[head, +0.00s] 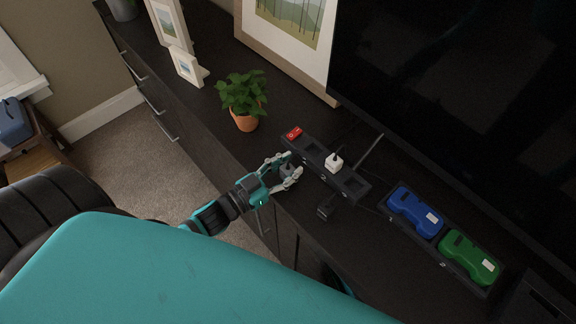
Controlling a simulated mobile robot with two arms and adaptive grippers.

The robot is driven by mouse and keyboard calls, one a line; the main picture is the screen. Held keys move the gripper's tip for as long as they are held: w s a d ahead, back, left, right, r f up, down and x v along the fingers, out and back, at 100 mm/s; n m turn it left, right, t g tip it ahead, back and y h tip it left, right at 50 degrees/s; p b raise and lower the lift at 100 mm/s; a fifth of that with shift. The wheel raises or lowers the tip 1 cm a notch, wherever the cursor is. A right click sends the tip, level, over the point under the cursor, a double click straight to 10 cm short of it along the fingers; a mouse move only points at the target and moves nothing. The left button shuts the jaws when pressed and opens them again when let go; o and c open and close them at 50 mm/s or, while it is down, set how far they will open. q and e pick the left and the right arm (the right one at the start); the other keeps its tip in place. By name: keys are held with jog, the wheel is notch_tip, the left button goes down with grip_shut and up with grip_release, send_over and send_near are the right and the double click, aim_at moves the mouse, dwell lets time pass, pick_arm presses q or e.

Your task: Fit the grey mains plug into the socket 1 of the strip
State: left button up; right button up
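The dark power strip (350,184) lies diagonally on the dark cabinet top, with a red switch (294,132) at its far-left end. A white plug (334,161) stands in the strip near its middle. My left gripper (289,170) is just left of the strip, on its near side. Its fingers are around the small grey mains plug (287,171), which is mostly hidden by them. The plug is beside the strip and not in a socket. Its pins and the socket numbers cannot be made out. My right gripper is not in view.
A black adapter-like block (326,208) lies on the near side of the strip. A dark tray (443,264) holds a blue case (414,211) and a green case (469,257). A potted plant (243,95) stands left; a large dark screen (470,90) stands behind.

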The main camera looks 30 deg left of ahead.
pick_arm(q)
jog(key=o, duration=0.4)
jog(key=shift+o, duration=0.2)
jog(key=shift+f+b, duration=0.2)
jog(key=shift+b, duration=0.25)
jog(key=p+v, duration=0.1)
jog(key=v, duration=0.1)
jog(key=r+p+v, duration=0.1)
jog(key=v, duration=0.2)
jog(key=shift+p, duration=0.4)
jog(key=p+v, duration=0.2)
jog(key=v, duration=1)
jog(key=shift+s+f, duration=0.2)
